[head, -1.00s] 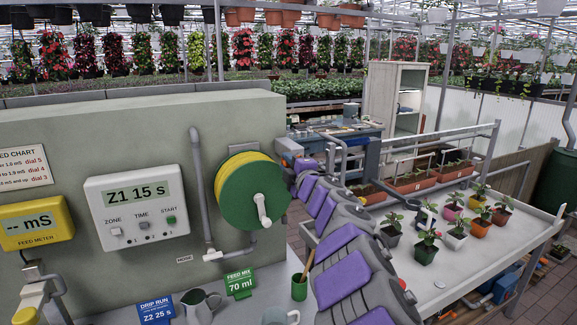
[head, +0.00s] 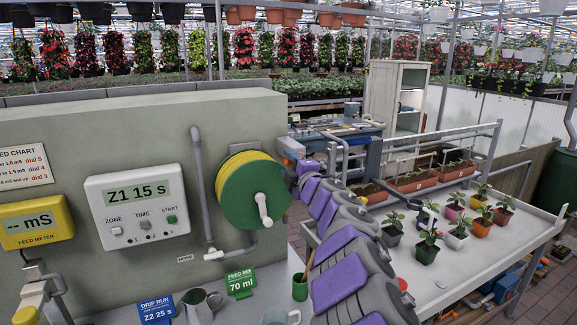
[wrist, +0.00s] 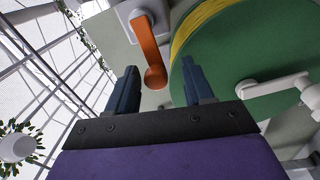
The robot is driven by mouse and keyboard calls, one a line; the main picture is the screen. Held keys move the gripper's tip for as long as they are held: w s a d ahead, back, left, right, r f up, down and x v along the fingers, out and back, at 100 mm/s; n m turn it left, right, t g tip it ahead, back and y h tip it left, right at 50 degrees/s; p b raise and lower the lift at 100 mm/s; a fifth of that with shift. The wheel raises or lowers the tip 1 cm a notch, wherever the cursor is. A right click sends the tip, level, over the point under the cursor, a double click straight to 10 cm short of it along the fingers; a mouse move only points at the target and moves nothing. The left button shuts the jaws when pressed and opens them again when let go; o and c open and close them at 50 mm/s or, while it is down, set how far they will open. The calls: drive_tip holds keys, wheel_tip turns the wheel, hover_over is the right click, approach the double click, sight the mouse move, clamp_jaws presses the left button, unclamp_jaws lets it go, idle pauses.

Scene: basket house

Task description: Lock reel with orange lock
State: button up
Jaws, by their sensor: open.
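The hose reel (head: 252,190) is mounted on the grey-green wall. It has a green disc face, a yellow hose wound behind it and a white crank handle (head: 264,208). In the wrist view, the green reel (wrist: 245,55) fills the right side, with its white crank (wrist: 272,87). The orange lock (wrist: 148,50) is a lever on a pale mounting plate beside the reel. My gripper (wrist: 160,85) is open and empty, its two dark fingers apart. The lever's rounded end shows between the fingertips; contact cannot be told. In the head view, my arm hides most of the lock.
The control box (head: 138,207) and yellow feed meter (head: 36,221) are on the wall left of the reel. A grey pipe (head: 200,180) runs beside the reel. Below are a green cup (head: 300,287) and a pitcher (head: 200,306). A white table (head: 470,262) with potted plants stands right.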

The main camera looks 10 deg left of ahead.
drive_tip(key=p+v, duration=0.1)
drive_tip(key=v, duration=1.5)
drive_tip(key=shift+s+p, duration=0.2)
drive_tip(key=shift+p, duration=0.15)
